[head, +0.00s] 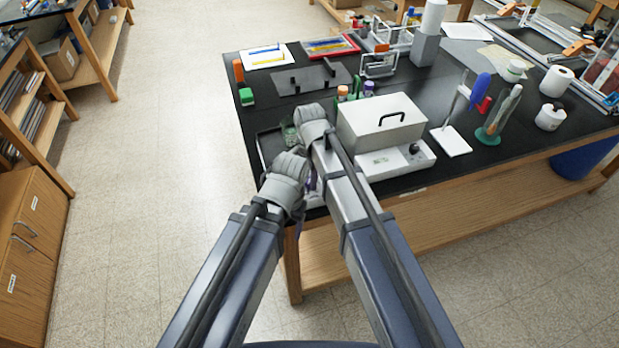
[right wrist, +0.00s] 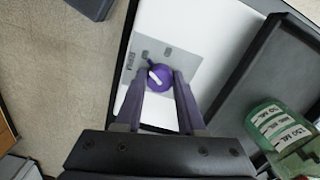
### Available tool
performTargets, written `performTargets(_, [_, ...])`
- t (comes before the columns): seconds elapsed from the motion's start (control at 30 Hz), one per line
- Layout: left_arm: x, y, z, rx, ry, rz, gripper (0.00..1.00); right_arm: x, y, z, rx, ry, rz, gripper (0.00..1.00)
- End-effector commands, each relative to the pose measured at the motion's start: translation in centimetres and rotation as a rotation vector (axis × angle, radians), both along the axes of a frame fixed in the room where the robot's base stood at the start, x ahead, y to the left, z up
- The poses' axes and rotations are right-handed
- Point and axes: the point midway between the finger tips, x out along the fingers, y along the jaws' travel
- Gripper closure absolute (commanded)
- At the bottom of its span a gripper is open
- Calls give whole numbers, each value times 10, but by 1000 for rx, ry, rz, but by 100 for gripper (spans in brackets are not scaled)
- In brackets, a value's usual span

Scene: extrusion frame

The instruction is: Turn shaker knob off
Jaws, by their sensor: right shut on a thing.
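The shaker knob (right wrist: 160,77) is round and purple with a white pointer bar, on a grey panel (right wrist: 185,68) on the white shaker body. In the right wrist view my right gripper (right wrist: 160,84) has its two fingers on either side of the knob, shut on it. The pointer bar slants toward the upper left of that view. In the head view my forearms and wrists hide the knob and most of the shaker; only part of its dark tray (head: 268,145) shows. My left gripper is mostly hidden below its wrist, so its jaws cannot be made out.
A green-tinted beaker (right wrist: 277,125) stands on the shaker tray, close to the right gripper. A white box-shaped device (head: 375,122) stands just right of my arms. The floor left of the bench is clear.

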Motion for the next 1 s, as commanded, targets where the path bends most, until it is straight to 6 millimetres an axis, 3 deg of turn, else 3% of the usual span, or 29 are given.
performTargets(0.1, [0,0,0,0,0,0,31,0,0,0,0,0,0,100])
performTargets(0.53, [0,0,0,0,0,0,31,0,0,0,0,0,45,100])
performTargets(1.0, [0,0,0,0,0,0,31,0,0,0,0,0,420,100])
